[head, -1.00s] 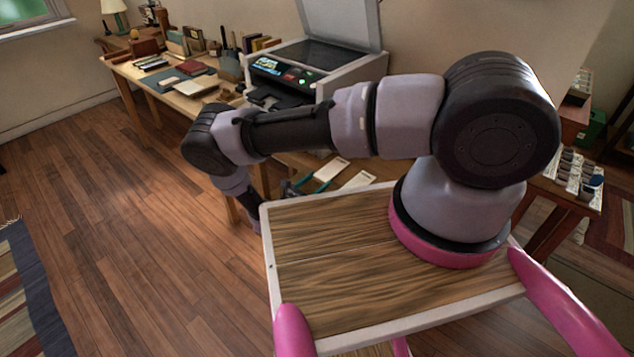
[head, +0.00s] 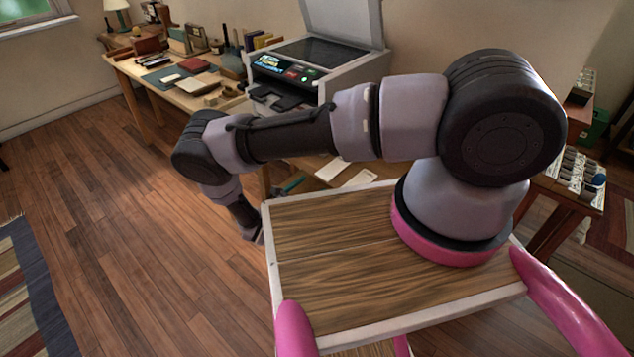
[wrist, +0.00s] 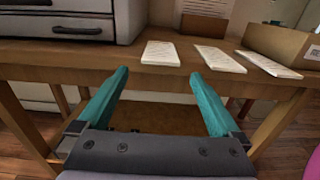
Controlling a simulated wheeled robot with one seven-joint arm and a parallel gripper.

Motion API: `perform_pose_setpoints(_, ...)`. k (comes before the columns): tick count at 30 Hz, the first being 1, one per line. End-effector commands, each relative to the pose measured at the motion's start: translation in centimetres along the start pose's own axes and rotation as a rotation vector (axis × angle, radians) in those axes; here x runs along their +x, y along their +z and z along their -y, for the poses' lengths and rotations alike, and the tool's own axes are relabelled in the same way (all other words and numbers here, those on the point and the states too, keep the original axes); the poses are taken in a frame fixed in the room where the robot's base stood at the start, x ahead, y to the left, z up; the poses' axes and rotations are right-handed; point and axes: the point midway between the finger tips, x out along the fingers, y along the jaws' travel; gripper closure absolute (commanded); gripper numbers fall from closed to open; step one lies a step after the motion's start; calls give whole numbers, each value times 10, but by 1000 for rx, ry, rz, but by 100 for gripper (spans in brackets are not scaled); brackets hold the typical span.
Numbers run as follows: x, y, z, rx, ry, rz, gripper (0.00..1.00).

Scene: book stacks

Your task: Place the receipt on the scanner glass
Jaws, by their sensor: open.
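The scanner (head: 345,78) stands on the desk with its lid raised, and its dark glass (head: 322,50) is bare. In the wrist view, three printed paper slips lie near the desk's front edge: a left slip (wrist: 160,53), a middle slip (wrist: 218,59) and a right slip (wrist: 268,64). I cannot tell which is the receipt. Two slips also show beside my arm in the head view (head: 332,168). My gripper (wrist: 163,84) has teal fingers, spread apart and empty, at the desk's front edge, short of the slips. In the head view it is mostly hidden.
The wooden desk (wrist: 185,80) has a front edge and legs close to my gripper. A cardboard box (wrist: 285,45) stands right of the slips. The scanner's drawer front (wrist: 75,28) is at the left. Books and small items crowd the desk's far left. The floor (head: 130,230) left is clear.

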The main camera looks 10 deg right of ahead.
Motion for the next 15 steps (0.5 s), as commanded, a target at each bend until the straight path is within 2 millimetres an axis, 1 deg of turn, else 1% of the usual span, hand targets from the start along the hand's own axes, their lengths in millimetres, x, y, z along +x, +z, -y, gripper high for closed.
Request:
perform_pose_setpoints(1,-12,0,-1,1,5,0,0)
perform_pose_setpoints(6,-42,0,0,2,2,0,0)
perform_pose_setpoints(10,-55,0,0,0,1,0,0)
perform_pose_setpoints(15,-61,0,0,0,0,1,0)
